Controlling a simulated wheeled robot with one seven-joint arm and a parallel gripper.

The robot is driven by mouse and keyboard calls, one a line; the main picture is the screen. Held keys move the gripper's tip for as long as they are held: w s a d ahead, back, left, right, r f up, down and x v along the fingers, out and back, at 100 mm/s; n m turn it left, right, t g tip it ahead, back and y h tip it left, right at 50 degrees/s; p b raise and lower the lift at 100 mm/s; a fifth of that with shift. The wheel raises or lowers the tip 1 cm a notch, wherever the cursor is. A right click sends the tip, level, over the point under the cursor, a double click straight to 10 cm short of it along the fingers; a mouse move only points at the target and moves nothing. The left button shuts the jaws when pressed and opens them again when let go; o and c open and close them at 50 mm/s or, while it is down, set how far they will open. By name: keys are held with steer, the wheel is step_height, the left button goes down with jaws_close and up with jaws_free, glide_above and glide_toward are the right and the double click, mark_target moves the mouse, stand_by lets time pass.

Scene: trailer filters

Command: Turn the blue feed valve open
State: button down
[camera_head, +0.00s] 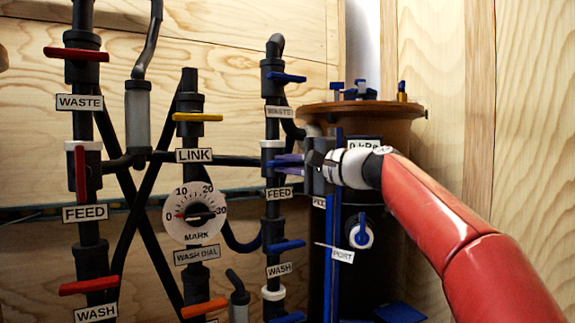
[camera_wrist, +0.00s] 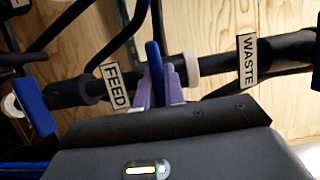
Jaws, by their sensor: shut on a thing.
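The blue feed valve handle (camera_wrist: 153,60) is on the dark pipe with the blue-handled valves, beside a FEED label (camera_wrist: 114,84). In the wrist view it stands across the pipe, between my gripper's two purple fingers (camera_wrist: 159,88). My gripper (camera_head: 289,164) is shut on this handle. In the head view it reaches in from the right, just above the FEED label (camera_head: 279,194). There the fingers cover most of the handle, so its angle is hard to tell.
On the same pipe, a blue waste handle (camera_head: 287,77) lies above and a blue wash handle (camera_head: 286,246) below. A dark tank (camera_head: 372,280) with a brown lid (camera_head: 375,109) stands close at right. A red-handled pipe (camera_head: 86,215) and a dial (camera_head: 194,213) are left.

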steer(key=n+h+p, duration=0.1)
steer(key=n, duration=0.1)
steer(key=n+p, duration=0.1)
steer(key=n, duration=0.1)
steer(key=shift+r+g+h, duration=0.1)
steer(key=shift+g+h, duration=0.3)
steer(key=n+h+p, duration=0.1)
steer(key=n, duration=0.2)
steer(key=shift+n+h+p, duration=0.3)
steer(key=shift+h+p, duration=0.05)
steer(key=shift+h, duration=0.05)
steer(key=n+t+h, duration=0.1)
steer(key=n+h, duration=0.1)
steer(key=n, duration=0.1)
steer(key=shift+p, duration=0.3)
steer(key=shift+f+n+t+h, duration=0.2)
steer(key=shift+n+t+h, duration=0.3)
steer(key=shift+n+h, duration=0.7)
steer(key=shift+n, duration=0.3)
steer(key=c, duration=1.5)
jaws_free()
